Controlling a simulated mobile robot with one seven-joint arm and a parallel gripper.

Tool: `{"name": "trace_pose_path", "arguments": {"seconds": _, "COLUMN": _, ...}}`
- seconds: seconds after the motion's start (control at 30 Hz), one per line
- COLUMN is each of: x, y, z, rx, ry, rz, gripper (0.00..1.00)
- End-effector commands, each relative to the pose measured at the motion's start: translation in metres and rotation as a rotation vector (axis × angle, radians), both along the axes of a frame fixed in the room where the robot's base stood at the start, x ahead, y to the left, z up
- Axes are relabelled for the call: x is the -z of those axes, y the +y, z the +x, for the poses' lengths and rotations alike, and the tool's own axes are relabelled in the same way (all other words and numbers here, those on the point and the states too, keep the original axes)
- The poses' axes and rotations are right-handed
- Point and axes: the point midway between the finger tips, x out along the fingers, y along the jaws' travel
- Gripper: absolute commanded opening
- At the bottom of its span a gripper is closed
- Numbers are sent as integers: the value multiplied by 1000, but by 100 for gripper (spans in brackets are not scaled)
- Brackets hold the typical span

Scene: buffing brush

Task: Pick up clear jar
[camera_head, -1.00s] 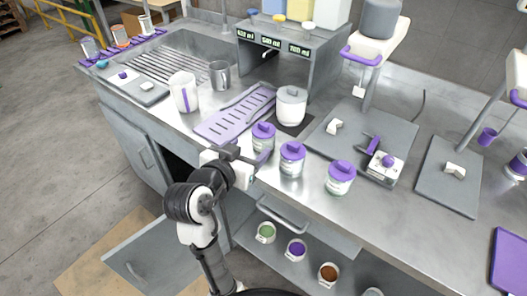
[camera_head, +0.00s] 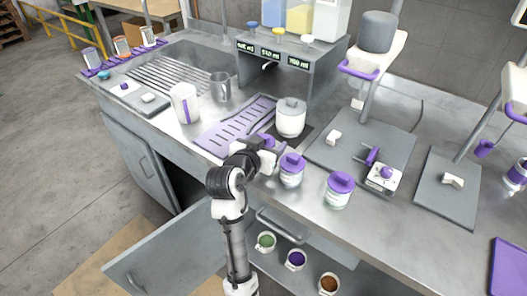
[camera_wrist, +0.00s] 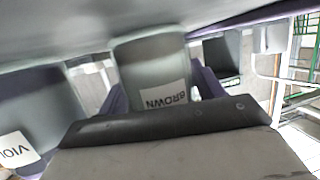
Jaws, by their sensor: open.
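Clear jars with purple lids stand in a row at the counter's front edge in the head view: a middle jar (camera_head: 291,177), a right jar (camera_head: 338,198), and a left one mostly hidden behind my gripper (camera_head: 268,150). In the wrist view a see-through jar labelled BROWN (camera_wrist: 150,70) stands between the open purple fingers of my gripper (camera_wrist: 162,88). The picture is tilted and blurred there, and I cannot tell whether the fingers touch the jar. A jar with a partly cut-off violet label (camera_wrist: 30,115) is at the left of the wrist view.
A purple slotted rack (camera_head: 232,127) and a lidded white pot (camera_head: 291,118) are behind the jars. A white pitcher (camera_head: 184,104) stands to the left. Below the counter, an open shelf holds several cups, including one with green contents (camera_head: 265,242).

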Motion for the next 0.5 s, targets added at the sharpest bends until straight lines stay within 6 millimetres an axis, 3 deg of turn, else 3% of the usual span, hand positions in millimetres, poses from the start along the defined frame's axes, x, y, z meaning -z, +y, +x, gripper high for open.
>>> {"name": "trace_pose_path", "arguments": {"seconds": 0.13, "x": 0, "y": 0, "z": 0, "rx": 0, "ry": 0, "rz": 0, "gripper": 67}}
{"name": "trace_pose_path", "arguments": {"seconds": 0.43, "x": 0, "y": 0, "z": 0, "rx": -1, "ry": 0, "rz": 0, "gripper": 27}}
{"name": "trace_pose_path", "arguments": {"seconds": 0.5, "x": -1, "y": 1, "z": 0, "rx": -1, "ry": -2, "rz": 0, "gripper": 27}}
